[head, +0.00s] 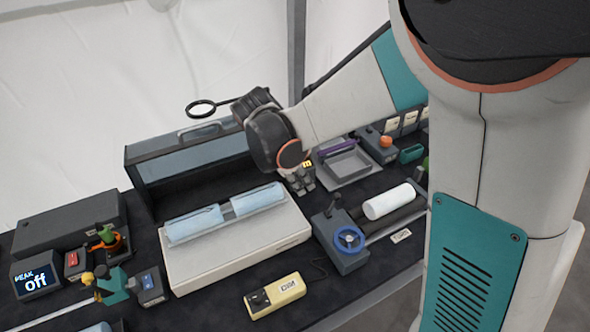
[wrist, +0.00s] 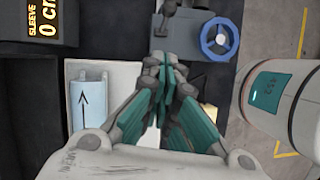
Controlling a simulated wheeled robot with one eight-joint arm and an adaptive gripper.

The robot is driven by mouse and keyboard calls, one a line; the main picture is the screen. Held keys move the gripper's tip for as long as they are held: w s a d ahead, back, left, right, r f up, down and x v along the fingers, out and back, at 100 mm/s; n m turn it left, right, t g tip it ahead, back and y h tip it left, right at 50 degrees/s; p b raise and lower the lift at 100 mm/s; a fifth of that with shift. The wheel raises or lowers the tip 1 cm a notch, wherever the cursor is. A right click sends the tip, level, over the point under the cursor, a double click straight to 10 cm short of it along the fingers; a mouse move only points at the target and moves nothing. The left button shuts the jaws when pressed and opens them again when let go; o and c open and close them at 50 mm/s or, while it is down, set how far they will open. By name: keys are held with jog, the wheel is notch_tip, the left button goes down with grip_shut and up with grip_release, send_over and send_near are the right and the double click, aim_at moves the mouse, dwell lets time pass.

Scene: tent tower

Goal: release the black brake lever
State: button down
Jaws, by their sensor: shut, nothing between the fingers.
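The black brake lever (head: 335,207) stands on a grey box (head: 340,250) beside a blue handwheel (head: 348,239) in the head view. My gripper (head: 303,182) is above the bench, left of and behind the lever in the head view. In the wrist view, its teal-sided fingers (wrist: 164,66) are together and empty, pointing toward the grey box. They appear apart from the lever.
A white unit (head: 235,258) with light blue rolls lies left of the box. A white roll (head: 388,201) lies to its right, and a yellow handheld device (head: 275,296) in front. A dark case (head: 190,160) and a magnifier ring (head: 201,108) are behind.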

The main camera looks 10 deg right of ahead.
aim_at(333, 205)
jog(key=d+f, duration=0.2)
jog(key=f, duration=0.1)
jog(key=d+f+b, duration=0.1)
jog(key=d+f, duration=0.2)
jog(key=shift+w, duration=0.1)
jog(key=shift+d, duration=0.35)
jog(key=shift+w+d+f+b, duration=0.15)
jog(key=shift+d+b, duration=0.25)
jog(key=shift+d, duration=0.2)
jog(key=shift+w+d+f+b, duration=0.15)
jog(key=shift+d+b, duration=0.25)
jog(key=shift+d, duration=0.2)
jog(key=shift+a+r, duration=0.1)
jog(key=shift+r, duration=0.05)
jog(key=shift+a, duration=0.1)
